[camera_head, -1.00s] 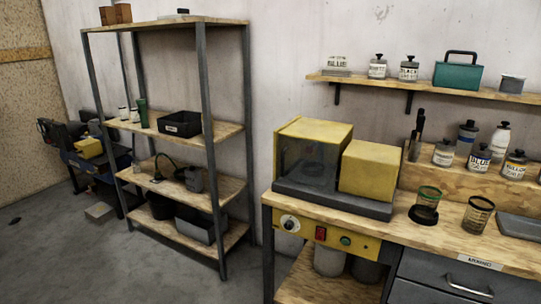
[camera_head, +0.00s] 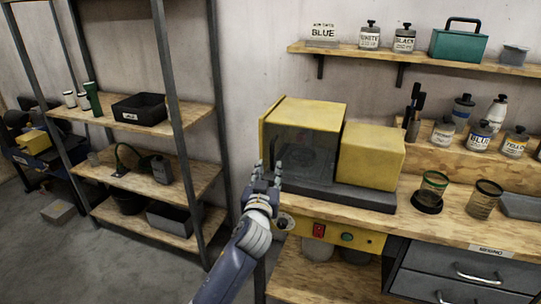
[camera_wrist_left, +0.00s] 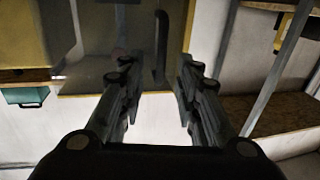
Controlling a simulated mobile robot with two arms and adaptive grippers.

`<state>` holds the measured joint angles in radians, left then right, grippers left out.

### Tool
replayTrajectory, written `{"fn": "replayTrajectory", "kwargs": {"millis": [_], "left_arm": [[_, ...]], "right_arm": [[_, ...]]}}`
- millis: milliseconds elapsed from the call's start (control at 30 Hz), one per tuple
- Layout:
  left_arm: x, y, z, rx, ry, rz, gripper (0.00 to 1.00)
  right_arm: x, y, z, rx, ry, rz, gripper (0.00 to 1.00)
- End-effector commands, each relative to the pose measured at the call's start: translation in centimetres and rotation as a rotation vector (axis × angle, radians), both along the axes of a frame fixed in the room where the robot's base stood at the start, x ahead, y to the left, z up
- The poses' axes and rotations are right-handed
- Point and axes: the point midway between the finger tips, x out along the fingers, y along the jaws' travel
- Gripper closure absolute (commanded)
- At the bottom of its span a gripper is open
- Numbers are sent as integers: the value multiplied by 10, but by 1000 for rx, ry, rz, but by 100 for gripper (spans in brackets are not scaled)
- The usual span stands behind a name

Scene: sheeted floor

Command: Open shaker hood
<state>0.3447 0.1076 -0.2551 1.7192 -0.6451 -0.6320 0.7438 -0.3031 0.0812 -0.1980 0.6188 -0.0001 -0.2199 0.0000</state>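The shaker (camera_head: 372,160) is a yellow box-shaped machine on a dark base on the wooden bench. Its hood (camera_head: 304,118), with a dark see-through front, is at the left and is closed. My left gripper (camera_head: 267,172) is in front of the hood's lower left corner in the head view, with its fingers pointing up. In the left wrist view its two fingers (camera_wrist_left: 158,85) are apart with nothing between them. The hood's dark panel (camera_wrist_left: 120,65) and a dark bar-like handle (camera_wrist_left: 161,48) lie beyond the fingertips. Contact cannot be told. My right gripper is not in view.
A metal shelf rack (camera_head: 185,80) stands left of the bench. A green-rimmed cup (camera_head: 432,187) and another cup (camera_head: 484,199) stand right of the shaker. A wall shelf (camera_head: 420,58) holds bottles and a green toolbox (camera_head: 456,42). The bench front has a control panel (camera_head: 340,235).

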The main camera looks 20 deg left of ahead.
Motion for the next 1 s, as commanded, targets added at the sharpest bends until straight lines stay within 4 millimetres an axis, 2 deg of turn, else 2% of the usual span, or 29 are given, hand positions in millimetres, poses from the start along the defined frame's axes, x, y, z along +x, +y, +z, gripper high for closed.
{"fn": "replayTrajectory", "kwargs": {"millis": [167, 500, 700, 1000], "left_arm": [[28, 5, 1, 4, 2, 2, 69], [70, 12, 0, 3, 1, 0, 69], [81, 14, -1, 3, 2, 0, 69], [83, 14, 0, 1, 1, 0, 69]], "right_arm": [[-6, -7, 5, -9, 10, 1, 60], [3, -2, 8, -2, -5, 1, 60], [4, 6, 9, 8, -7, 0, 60], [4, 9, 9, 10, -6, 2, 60]]}}
